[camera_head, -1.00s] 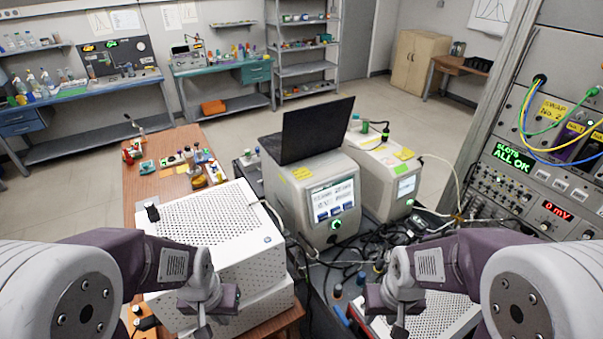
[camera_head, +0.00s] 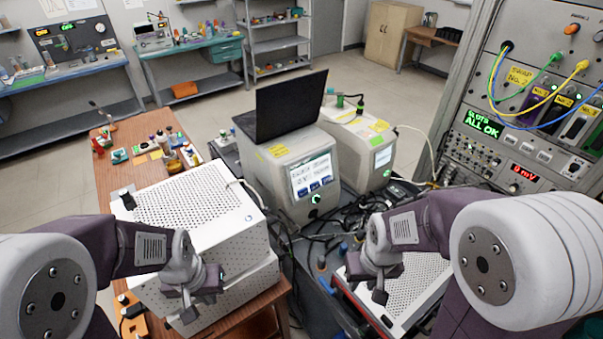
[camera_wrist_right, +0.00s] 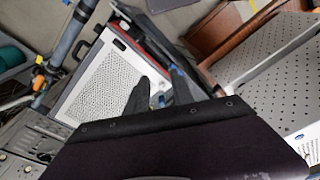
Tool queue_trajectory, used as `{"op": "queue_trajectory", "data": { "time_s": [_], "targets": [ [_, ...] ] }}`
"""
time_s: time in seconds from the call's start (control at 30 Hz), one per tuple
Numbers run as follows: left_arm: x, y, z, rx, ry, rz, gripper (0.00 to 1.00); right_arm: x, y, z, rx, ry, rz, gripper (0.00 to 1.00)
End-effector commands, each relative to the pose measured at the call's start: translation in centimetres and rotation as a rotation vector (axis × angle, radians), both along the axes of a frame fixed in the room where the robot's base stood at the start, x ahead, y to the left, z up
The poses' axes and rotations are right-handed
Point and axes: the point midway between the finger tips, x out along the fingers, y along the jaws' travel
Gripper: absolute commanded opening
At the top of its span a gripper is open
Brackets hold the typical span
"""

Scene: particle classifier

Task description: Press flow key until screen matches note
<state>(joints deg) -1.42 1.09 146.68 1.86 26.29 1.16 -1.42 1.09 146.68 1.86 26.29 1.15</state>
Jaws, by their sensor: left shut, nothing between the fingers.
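Blue keys (camera_head: 313,188) sit low on the screen, with a green-lit knob below. Its readings are too small to make out. A yellow note (camera_head: 278,151) is on its upper edge; its writing is unreadable. My left gripper (camera_head: 190,306) is shut and empty, in front of the perforated white box. My right gripper (camera_head: 379,291) is over a flat perforated unit, short of the instrument. In the right wrist view its fingers (camera_wrist_right: 160,92) stand apart with nothing held.
A second instrument (camera_head: 360,150) with yellow notes stands behind to the right. A black laptop (camera_head: 290,105) sits on top. Cables tangle right of the instrument. The white box (camera_head: 195,212) is at left, the flat unit (camera_head: 415,275) at right, and a tall rack (camera_head: 500,125) at far right.

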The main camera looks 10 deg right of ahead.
Motion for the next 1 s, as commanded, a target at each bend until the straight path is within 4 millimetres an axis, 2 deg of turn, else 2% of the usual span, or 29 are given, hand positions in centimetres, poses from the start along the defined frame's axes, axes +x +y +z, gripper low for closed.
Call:
{"op": "queue_trajectory", "data": {
  "time_s": [0.03,0.07,0.1,1.0],
  "targets": [
    [0.0,0.0,0.0,0.0,0.0,0.0,0.0,0.0,0.0,0.0,0.0,0.0,0.0,0.11],
    [0.0,0.0,0.0,0.0,0.0,0.0,0.0,0.0,0.0,0.0,0.0,0.0,0.0,0.03],
    [0.0,0.0,0.0,0.0,0.0,0.0,0.0,0.0,0.0,0.0,0.0,0.0,0.0,0.0],
    [0.0,0.0,0.0,0.0,0.0,0.0,0.0,0.0,0.0,0.0,0.0,0.0,0.0,0.0]
  ]
}}
